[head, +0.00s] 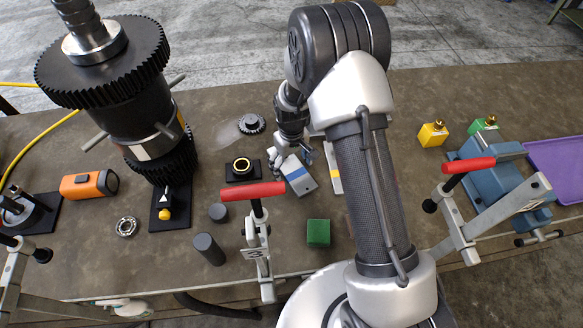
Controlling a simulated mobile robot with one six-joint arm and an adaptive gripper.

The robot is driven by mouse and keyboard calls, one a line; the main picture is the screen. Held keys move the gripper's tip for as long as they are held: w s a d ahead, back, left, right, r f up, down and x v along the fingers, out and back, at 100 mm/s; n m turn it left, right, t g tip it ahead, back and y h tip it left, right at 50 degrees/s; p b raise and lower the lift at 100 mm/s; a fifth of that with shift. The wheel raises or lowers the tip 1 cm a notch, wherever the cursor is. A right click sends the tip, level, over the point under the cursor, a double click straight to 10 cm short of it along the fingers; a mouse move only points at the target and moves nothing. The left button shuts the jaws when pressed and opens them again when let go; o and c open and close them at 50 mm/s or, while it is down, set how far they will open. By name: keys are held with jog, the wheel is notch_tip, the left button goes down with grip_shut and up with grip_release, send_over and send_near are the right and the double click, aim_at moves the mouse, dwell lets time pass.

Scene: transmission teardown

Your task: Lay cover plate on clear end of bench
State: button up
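My gripper (290,156) points down over the middle of the bench (400,92), with a finger on each side of its wrist. A flat grey plate with a blue stripe (299,178) is right at the fingertips and sits at an angle; it may be the cover plate. I cannot tell whether the fingers touch or hold it, or whether it is lifted. A pale bar with a yellow mark (334,180) is just right of it, partly hidden by my arm.
A tall gear shaft assembly (130,100) stands at left. A black block with a brass ring (242,169), a small gear (251,123), red-handled clamp (253,191) and green block (318,233) surround my gripper. A blue vise (490,185) and purple tray (560,165) are at right.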

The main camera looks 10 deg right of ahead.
jog(key=c, duration=1.6)
jog(key=shift+c, duration=0.9)
jog(key=shift+w+r, duration=0.1)
jog(key=shift+r, duration=0.05)
